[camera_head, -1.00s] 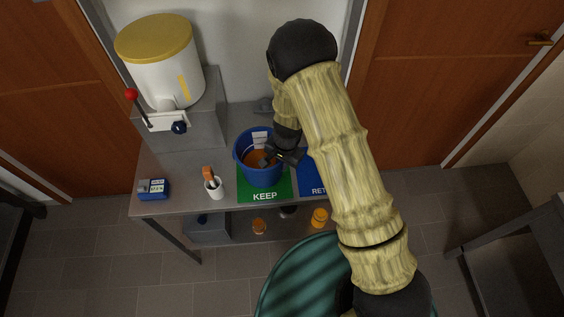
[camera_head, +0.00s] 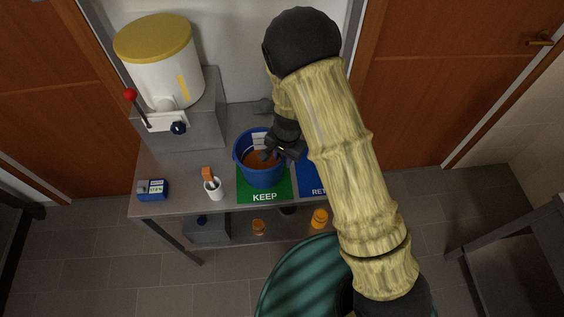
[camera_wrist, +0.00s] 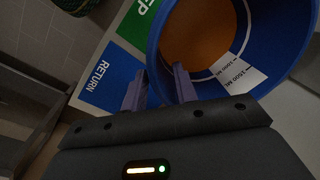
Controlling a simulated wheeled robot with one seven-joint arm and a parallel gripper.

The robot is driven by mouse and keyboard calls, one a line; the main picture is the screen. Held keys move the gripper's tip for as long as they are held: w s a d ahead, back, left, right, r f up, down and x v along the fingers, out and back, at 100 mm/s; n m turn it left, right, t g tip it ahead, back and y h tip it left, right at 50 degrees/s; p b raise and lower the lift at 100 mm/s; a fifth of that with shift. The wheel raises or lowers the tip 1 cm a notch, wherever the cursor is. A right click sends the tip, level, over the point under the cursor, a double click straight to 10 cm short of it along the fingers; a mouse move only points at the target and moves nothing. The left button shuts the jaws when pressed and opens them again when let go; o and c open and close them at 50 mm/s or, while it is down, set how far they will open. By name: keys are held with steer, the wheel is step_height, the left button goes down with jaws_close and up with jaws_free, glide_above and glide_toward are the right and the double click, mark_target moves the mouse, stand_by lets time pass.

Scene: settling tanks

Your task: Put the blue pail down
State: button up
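The blue pail (camera_head: 262,179) stands upright on the green KEEP mat (camera_head: 283,191) on the bench, with orange-brown liquid inside. In the wrist view the pail (camera_wrist: 287,40) shows a white volume scale on its inner wall. My gripper (camera_head: 270,150) is at the pail's right rim. In the wrist view my gripper (camera_wrist: 157,78) has its fingers spread, one outside the wall and one inside, with a gap around the rim. The underside of the pail is hidden.
The blue RETURN mat (camera_head: 310,181) lies right of the KEEP mat, partly behind my arm. Left of the pail stand a white cup (camera_head: 214,190), a small blue meter (camera_head: 153,189) and a white tank with a yellow lid (camera_head: 160,70). Orange jars (camera_head: 319,218) sit on the lower shelf.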

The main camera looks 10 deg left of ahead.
step_height(320, 180, up, 8)
steer(key=shift+s+d, duration=0.2)
steer(key=shift+d, duration=0.15)
steer(key=shift+d, duration=0.1)
stand_by(0.5)
steer(key=s+d+r+n, duration=0.1)
steer(key=s+d+r, duration=0.2)
steer(key=d, duration=0.4)
steer(key=s+d+r+n+t, duration=0.1)
steer(key=s+d+r+n, duration=0.1)
steer(key=d+r, duration=0.3)
steer(key=s+d+r+n+t+h, duration=0.1)
steer(key=s+d+r, duration=0.3)
steer(key=d, duration=0.4)
steer(key=shift+s+d, duration=0.35)
steer(key=shift+s, duration=0.25)
steer(key=shift+f+b, duration=0.1)
steer(key=shift+b, duration=0.25)
steer(key=b+x, duration=0.2)
steer(key=shift+s+f+b, duration=0.25)
steer(key=shift+f+b, duration=0.05)
